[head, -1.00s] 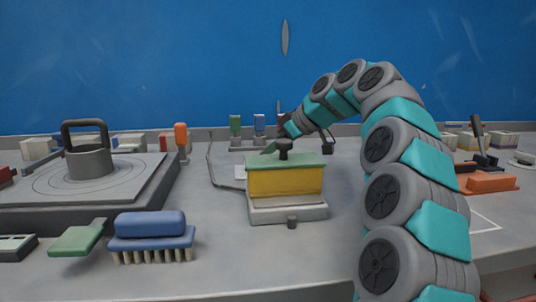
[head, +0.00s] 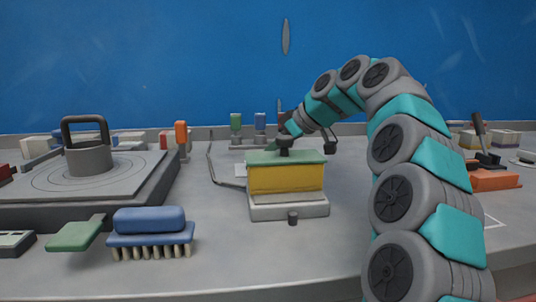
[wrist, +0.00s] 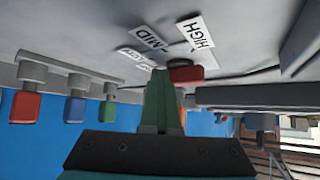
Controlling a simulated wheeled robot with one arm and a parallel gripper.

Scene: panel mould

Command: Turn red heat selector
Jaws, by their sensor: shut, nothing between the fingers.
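The red heat selector (wrist: 187,75) shows in the wrist view as a small red block on a dark round base, by the HIGH label (wrist: 195,37), the MID label (wrist: 150,38) and a partly covered third label (wrist: 136,58). My gripper (wrist: 160,74) is shut and empty, its green fingers pressed together. The fingertips are just left of the selector in that view; I cannot tell if they touch it. In the head view my gripper (head: 288,132) is behind a black knob, its tips largely hidden. I cannot make out the selector there.
A yellow box with a green lid (head: 286,178) and black knob stands in front of my gripper. Green (head: 236,122) and blue (head: 260,122) handles stand at the back wall. A blue brush (head: 150,232) and a dark plate with a grey handled pot (head: 88,158) are left.

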